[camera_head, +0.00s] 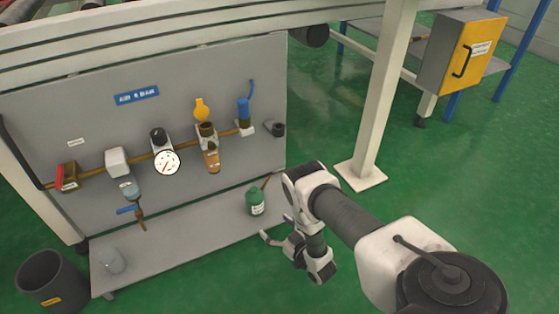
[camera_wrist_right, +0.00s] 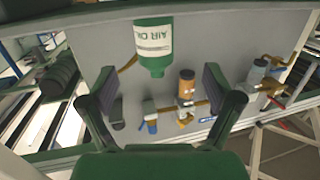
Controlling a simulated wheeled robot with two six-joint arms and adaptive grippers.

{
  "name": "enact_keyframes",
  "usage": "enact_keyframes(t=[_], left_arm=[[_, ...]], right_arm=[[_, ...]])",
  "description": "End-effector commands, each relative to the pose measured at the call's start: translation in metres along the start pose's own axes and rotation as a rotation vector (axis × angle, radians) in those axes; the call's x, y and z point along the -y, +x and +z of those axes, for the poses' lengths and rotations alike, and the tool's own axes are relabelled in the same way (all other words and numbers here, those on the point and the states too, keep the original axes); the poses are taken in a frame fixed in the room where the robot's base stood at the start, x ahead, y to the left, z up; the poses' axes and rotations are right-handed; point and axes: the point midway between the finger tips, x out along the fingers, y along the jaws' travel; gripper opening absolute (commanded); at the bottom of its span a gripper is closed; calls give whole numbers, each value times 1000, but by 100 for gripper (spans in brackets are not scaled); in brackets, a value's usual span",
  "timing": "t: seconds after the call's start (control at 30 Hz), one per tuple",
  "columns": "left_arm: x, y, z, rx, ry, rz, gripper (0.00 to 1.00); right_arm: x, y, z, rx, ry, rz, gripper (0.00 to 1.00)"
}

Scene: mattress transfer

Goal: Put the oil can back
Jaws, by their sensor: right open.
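The green oil can (camera_head: 256,202) with a white label and a thin spout stands upright on the grey lower shelf (camera_head: 190,244), near its right end. My right gripper (camera_head: 270,237) is just in front of and below the can in the head view, apart from it. In the right wrist view the can (camera_wrist_right: 154,50), labelled "AIR OIL", appears upside down at the top, beyond the spread fingers of my right gripper (camera_wrist_right: 160,98). The gripper is open, with nothing between its fingers. My left gripper is not in view.
A small dark holder (camera_head: 278,130) sits at the panel's right side. Pipes, a gauge (camera_head: 166,162) and an amber bowl (camera_head: 211,161) line the grey panel. A clear cup (camera_head: 112,261) stands on the shelf's left end. A white post (camera_head: 383,90) rises behind my right arm.

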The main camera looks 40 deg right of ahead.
Motion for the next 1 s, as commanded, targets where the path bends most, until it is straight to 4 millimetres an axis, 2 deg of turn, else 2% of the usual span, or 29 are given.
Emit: enact_keyframes(t=[0.07, 0.13, 0.17, 0.23, 0.3, 0.33, 0.4, 0.47, 0.5, 0.57, 1.0], left_arm=[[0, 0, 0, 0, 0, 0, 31], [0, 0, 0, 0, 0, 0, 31], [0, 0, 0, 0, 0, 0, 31], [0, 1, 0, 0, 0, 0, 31], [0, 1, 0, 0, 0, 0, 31], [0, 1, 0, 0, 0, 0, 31], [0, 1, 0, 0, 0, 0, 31], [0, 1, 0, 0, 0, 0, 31], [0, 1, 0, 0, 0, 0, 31], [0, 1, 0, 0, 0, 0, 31], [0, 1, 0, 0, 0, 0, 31]], right_arm=[[28, -2, 9, 183, 33, 8, 90], [61, -24, 21, 444, 60, 14, 90], [75, -41, 23, 571, 67, 14, 90], [104, -97, 20, 873, 68, 11, 90], [120, -162, 6, 1137, 53, 13, 90], [124, -185, -1, 1223, 46, 16, 90], [127, -227, -16, 1369, 31, 25, 90], [128, -247, -25, 1440, 22, 30, 90], [128, -255, -28, 1465, 20, 32, 90], [128, -258, -29, 1477, 19, 34, 90], [128, -257, -28, 1474, 21, 33, 90]])
